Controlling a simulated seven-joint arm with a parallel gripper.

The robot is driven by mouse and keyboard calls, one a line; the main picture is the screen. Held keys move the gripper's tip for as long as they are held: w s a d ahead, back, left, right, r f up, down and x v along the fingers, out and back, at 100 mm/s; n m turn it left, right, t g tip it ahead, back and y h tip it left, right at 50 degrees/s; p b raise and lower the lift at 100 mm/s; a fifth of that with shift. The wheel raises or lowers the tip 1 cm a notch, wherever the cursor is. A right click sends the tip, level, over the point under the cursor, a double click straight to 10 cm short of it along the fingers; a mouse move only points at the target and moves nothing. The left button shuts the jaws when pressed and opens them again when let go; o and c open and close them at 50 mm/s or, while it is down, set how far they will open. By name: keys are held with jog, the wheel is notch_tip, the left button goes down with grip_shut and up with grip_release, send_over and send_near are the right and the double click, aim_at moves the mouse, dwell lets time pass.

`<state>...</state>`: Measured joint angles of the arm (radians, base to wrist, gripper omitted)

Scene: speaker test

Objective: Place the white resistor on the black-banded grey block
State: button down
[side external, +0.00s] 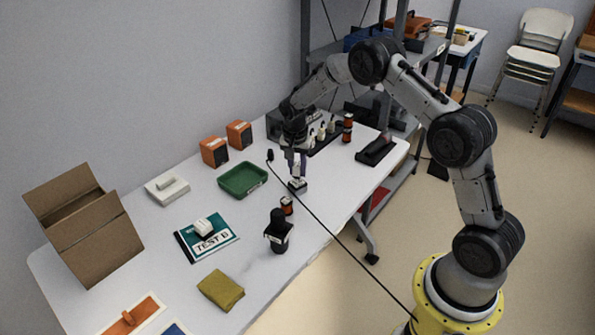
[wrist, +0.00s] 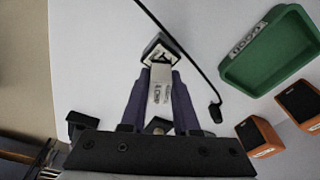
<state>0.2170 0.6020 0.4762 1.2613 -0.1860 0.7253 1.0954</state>
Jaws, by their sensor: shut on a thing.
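My gripper (side external: 297,168) points down over the table and is shut on the white resistor (wrist: 161,92), a pale piece with printed lettering between the two purple-grey fingers in the wrist view. A small pale block with black on it (side external: 297,186), which seems to be the black-banded grey block, sits on the table right below my fingertips. It also shows in the wrist view, just past the fingertips, as a black-edged pale block (wrist: 158,50). The resistor lines up closely with this block. I cannot tell whether they touch. The fingers hide part of the resistor.
A black cable (side external: 330,227) runs past the block. A small orange-black part (side external: 286,206) and a dark upright object (side external: 279,235) stand nearby. A green tray (side external: 243,194) and orange speakers (side external: 214,151) lie left. A rack with several pieces (side external: 322,136) stands behind.

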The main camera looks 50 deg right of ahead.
jog(key=shift+f, duration=0.55)
jog(key=shift+f, duration=0.1)
jog(key=c, duration=0.7)
grip_release()
jog(key=shift+o, duration=0.2)
notch_tip(320, 180, up, 12)
jog(key=a, duration=0.1)
jog(key=shift+s+a, duration=0.35)
